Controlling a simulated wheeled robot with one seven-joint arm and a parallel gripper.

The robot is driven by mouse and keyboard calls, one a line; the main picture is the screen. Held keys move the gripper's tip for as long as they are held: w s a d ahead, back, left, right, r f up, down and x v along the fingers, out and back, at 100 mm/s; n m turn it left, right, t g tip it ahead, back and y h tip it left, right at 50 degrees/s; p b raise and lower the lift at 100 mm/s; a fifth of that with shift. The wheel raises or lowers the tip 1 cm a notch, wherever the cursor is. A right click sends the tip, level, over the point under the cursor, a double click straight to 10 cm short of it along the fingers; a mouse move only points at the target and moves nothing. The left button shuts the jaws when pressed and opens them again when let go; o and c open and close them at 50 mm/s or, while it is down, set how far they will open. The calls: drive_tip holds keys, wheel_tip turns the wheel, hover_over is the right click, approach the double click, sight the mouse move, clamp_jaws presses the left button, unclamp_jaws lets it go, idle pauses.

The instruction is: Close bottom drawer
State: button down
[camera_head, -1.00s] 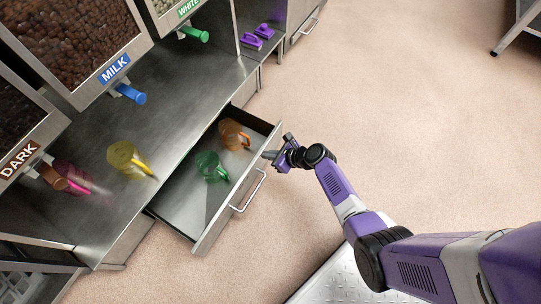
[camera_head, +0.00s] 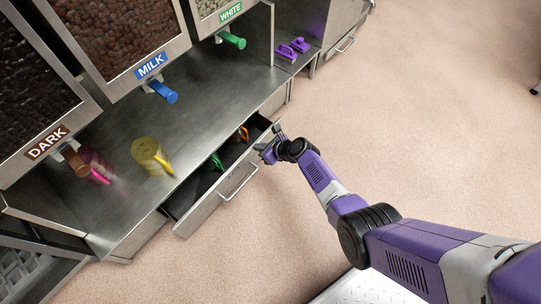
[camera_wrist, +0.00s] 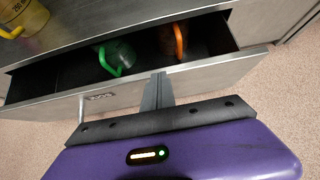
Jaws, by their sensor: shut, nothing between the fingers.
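The bottom drawer (camera_head: 224,196) is a steel drawer under the counter, partly open. It holds a green jug (camera_head: 212,163) and an orange jug (camera_head: 240,135), both partly hidden under the counter edge. Its bar handle (camera_head: 240,183) is on the front. My gripper (camera_head: 268,150) is shut and empty at the right end of the drawer front. In the wrist view the fingers (camera_wrist: 158,88) meet the drawer front (camera_wrist: 200,80) near its top edge and seem to touch it. The green jug (camera_wrist: 117,57) and orange handle (camera_wrist: 178,42) show behind the front.
The steel counter (camera_head: 215,110) above carries a yellow jug (camera_head: 150,155) and a pink jug (camera_head: 95,165) under the dispensers. Blue (camera_head: 163,91) and green (camera_head: 232,40) levers stick out. Purple objects (camera_head: 292,48) sit on a shelf further back. The floor (camera_head: 400,120) beside the drawer is clear.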

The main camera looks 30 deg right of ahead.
drive_tip(key=shift+w+a+f+b, duration=0.1)
drive_tip(key=shift+w+a+b, duration=0.15)
drive_tip(key=shift+w, duration=0.55)
drive_tip(key=shift+w+a+r+b, duration=0.1)
drive_tip(key=shift+w+a+b, duration=0.15)
drive_tip(key=shift+w, duration=0.6)
drive_tip(key=shift+w+a+f+b, duration=0.15)
drive_tip(key=shift+w+a, duration=0.15)
drive_tip(key=shift+w, duration=0.5)
